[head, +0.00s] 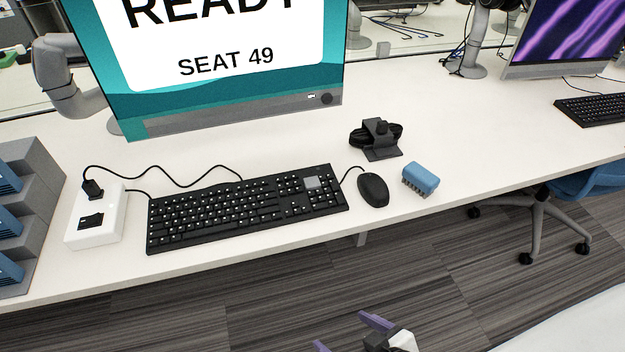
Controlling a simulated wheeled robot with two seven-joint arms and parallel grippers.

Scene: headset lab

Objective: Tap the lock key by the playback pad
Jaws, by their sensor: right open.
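A black keyboard (245,207) lies on the white desk below the large monitor. Its right end has a block of keys with a light grey square patch (312,182) in it. The lettering on the keys is too small to read, so I cannot pick out the lock key. My right gripper (346,333) shows at the bottom edge, with purple fingertips apart and nothing between them. It is in front of the desk, well short of the keyboard and not touching it. My left gripper is not in view.
A black mouse (373,189) and a blue brush-like block (420,179) lie right of the keyboard. A black strapped device (378,138) stands behind them. A white power box (95,217) and grey drawers (35,190) stand left. The monitor (230,60) reads "READY, SEAT 49".

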